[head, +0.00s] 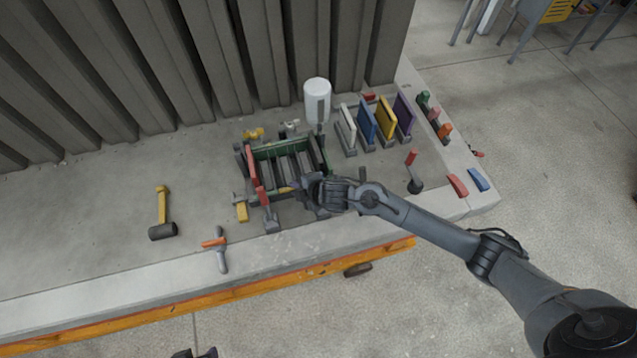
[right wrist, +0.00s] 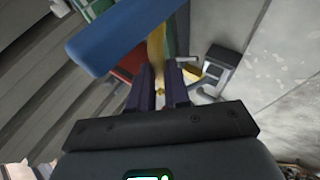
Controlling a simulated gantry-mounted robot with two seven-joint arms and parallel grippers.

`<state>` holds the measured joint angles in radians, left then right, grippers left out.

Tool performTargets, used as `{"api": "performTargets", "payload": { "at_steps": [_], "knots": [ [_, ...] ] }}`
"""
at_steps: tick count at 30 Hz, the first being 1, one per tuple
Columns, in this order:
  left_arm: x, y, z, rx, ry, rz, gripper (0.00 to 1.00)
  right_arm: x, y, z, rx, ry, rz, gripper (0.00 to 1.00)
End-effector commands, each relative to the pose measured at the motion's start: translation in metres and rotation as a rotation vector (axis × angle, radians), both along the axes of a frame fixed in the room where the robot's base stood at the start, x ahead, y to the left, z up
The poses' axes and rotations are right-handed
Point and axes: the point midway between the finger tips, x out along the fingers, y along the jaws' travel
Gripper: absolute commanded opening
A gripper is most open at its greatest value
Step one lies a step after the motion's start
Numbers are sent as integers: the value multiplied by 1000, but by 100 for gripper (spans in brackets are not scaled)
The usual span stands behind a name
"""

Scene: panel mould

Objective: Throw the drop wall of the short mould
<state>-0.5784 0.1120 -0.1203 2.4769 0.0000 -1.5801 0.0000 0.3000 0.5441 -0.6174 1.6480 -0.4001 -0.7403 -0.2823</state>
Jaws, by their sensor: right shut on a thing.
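The mould, with green walls (head: 277,150) and dark bars across its inside, stands on the grey bench. A red bar (head: 251,166) stands along its left side. My right gripper (head: 304,188) is at the mould's near right corner and hides part of its near side. In the right wrist view its two fingers (right wrist: 161,90) are shut on a narrow yellow bar (right wrist: 156,50). Which part of the mould this bar belongs to is unclear. A dark piece of what looks like my left gripper (head: 196,353) shows at the bottom edge; its fingers cannot be made out.
A white bottle (head: 317,98) stands behind the mould. Coloured panels (head: 384,118) stand in a rack to the right. A mallet (head: 162,215) and an orange-handled tool (head: 218,247) lie to the left. In the right wrist view a blue bar (right wrist: 120,35) lies close beside the fingers.

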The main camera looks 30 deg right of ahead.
Motion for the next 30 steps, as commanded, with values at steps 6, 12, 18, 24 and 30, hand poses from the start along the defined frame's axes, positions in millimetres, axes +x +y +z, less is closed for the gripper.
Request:
{"api": "performTargets", "payload": {
  "at_steps": [6, 12, 18, 24, 30],
  "knots": [
    [-1, 1, -7, 3, 0, -2, 50, -6, 11, -6, -2, 1, 15, 0],
    [-1, 2, -8, 9, -1, -6, 50, -10, 13, -9, -3, 5, 19, 0],
    [-1, 3, -8, 13, -2, -8, 50, -11, 14, -10, -4, 7, 20, 0],
    [-1, 3, -8, 12, -2, -9, 50, -11, 14, -12, -4, 10, 21, 21],
    [-1, 2, -8, 8, -2, -5, 50, -11, 14, -10, -4, 7, 20, 42]
  ]
}}
